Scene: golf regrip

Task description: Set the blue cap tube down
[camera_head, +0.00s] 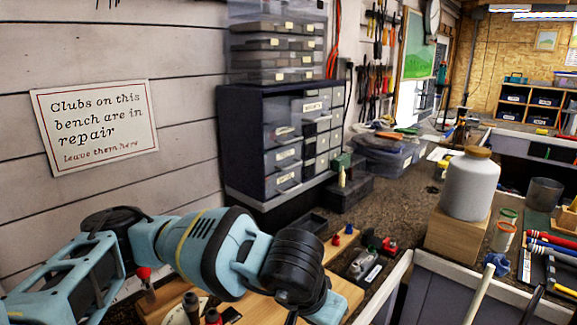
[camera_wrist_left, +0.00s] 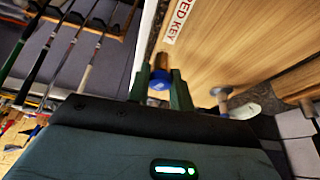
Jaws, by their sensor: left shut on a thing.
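My left arm reaches in from the left in the head view, and its gripper is cut off below the bottom edge there. In the left wrist view the dark green fingers of my left gripper (camera_wrist_left: 159,93) are shut on the blue cap tube (camera_wrist_left: 158,84). Its blue end shows between the fingertips, with a brown part beyond it. The tube's far end is hard to make out. It is held in front of a wooden board (camera_wrist_left: 226,45) with a label, part of which reads "KEY". I cannot tell whether the tube touches anything. My right gripper is in neither view.
Small red and blue caps (camera_head: 348,230) stand on the wooden board (camera_head: 340,290) beside my wrist. A small tray (camera_head: 366,266) with green and red pieces is right of it. A white jar (camera_head: 469,187) stands on a wood block (camera_head: 452,244). A drawer cabinet (camera_head: 250,150) stands behind.

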